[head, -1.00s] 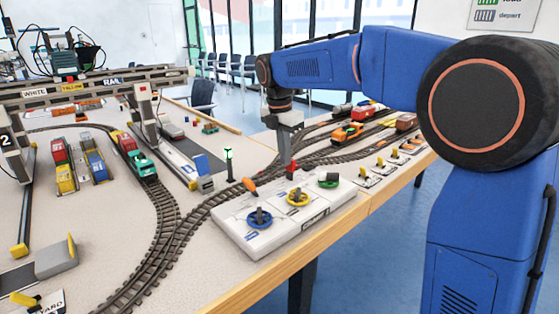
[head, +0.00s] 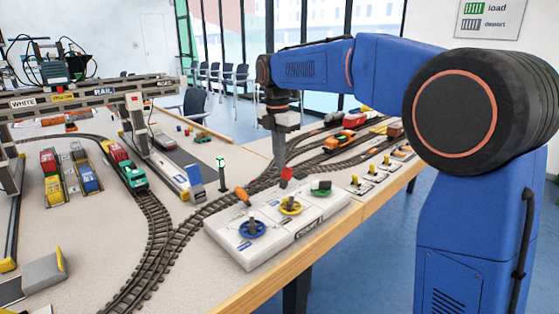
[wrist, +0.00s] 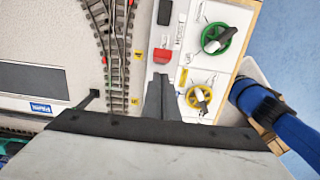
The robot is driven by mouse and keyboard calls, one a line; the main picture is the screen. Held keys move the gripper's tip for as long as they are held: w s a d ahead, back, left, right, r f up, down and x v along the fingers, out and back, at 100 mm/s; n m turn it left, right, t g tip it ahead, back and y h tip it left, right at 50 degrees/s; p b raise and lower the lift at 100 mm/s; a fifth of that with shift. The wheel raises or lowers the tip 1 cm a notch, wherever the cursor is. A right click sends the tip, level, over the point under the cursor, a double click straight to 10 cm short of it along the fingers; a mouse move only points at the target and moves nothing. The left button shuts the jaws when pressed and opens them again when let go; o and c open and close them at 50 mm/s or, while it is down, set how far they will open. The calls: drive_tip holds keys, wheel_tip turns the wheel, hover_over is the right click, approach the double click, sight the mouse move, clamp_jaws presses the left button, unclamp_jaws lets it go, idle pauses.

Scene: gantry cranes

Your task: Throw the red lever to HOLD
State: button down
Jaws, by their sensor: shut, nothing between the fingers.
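The red lever (head: 287,173) stands at the back edge of a white control panel (head: 275,246). Its red knob (wrist: 162,56) shows in the wrist view just beyond the fingertips. My gripper (head: 281,163) is shut and empty, pointing down right beside the red knob. In the wrist view the closed fingers (wrist: 160,80) end just below the knob; I cannot tell whether they touch it. The lever's markings are too small to read, so its setting is unclear.
The panel also carries an orange handle (head: 241,194) and blue (head: 252,229), yellow (head: 290,206) and green (head: 320,188) wheels. Train tracks (head: 170,235) run behind and left of it. A green signal post (head: 222,172) stands nearby. Small yellow levers (head: 355,181) stand to the right.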

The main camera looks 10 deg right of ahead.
wheel_tip(320, 180, up, 12)
drive_tip(key=s+a, duration=0.1)
drive_tip(key=shift+a+f, duration=0.25)
drive_tip(key=shift+a, duration=0.05)
idle(0.4)
drive_tip(key=shift+s, duration=0.1)
drive_tip(key=s+d+f+m+t, duration=0.1)
drive_tip(key=s+d+f+m, duration=0.3)
drive_tip(key=s+d+m, duration=0.4)
drive_tip(key=s+d+f+m+t, duration=0.1)
drive_tip(key=s+d+f+m, duration=0.25)
drive_tip(key=s+d, duration=0.4)
drive_tip(key=s+d+f+m+t, duration=0.1)
drive_tip(key=s+d+f+m, duration=0.1)
drive_tip(key=s+f+m, duration=0.5)
drive_tip(key=s+d+f+m+t, duration=0.1)
drive_tip(key=s+d+f+m, duration=0.2)
drive_tip(key=s+f+m, duration=0.3)
drive_tip(key=s+f, duration=0.5)
drive_tip(key=s, duration=0.2)
drive_tip(key=shift+s+f+m, duration=0.15)
drive_tip(key=shift+m, duration=0.2)
